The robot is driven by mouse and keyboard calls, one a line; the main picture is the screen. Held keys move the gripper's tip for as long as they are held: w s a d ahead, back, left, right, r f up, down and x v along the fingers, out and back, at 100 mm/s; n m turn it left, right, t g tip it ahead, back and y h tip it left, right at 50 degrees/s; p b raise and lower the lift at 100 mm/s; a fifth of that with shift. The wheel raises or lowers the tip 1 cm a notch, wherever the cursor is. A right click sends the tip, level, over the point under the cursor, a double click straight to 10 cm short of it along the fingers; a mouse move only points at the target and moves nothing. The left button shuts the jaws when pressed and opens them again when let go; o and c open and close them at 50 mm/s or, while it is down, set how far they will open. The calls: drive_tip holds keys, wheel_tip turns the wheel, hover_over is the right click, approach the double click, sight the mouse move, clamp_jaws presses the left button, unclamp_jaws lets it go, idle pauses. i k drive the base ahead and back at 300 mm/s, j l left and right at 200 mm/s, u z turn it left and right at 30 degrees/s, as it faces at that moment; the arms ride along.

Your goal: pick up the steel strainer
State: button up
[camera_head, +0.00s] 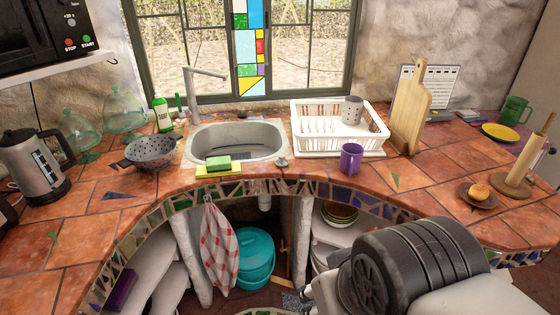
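The steel strainer (151,152) is a grey, speckled bowl with holes and a short dark handle pointing left. It stands upright on the tiled counter, left of the sink, and looks empty. Part of my arm shows large at the lower right, over the front of the counter and well away from the strainer. My gripper's fingers do not show in this view.
A kettle (35,166) and glass domes (124,112) stand left of and behind the strainer. A green bottle (162,114), the sink (238,140) and a sponge (218,163) are to its right. The counter (95,215) in front is mostly clear. A purple mug (350,158) stands farther right.

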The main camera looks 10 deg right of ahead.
sight(281, 162)
drive_tip(key=i+j+z, duration=0.25)
drive_tip(key=i, duration=0.35)
drive_tip(key=i+j+z, duration=0.25)
drive_tip(key=i, duration=0.3)
drive_tip(key=i+j+z, duration=0.25)
drive_tip(key=i+j, duration=0.15)
drive_tip(key=i, duration=0.15)
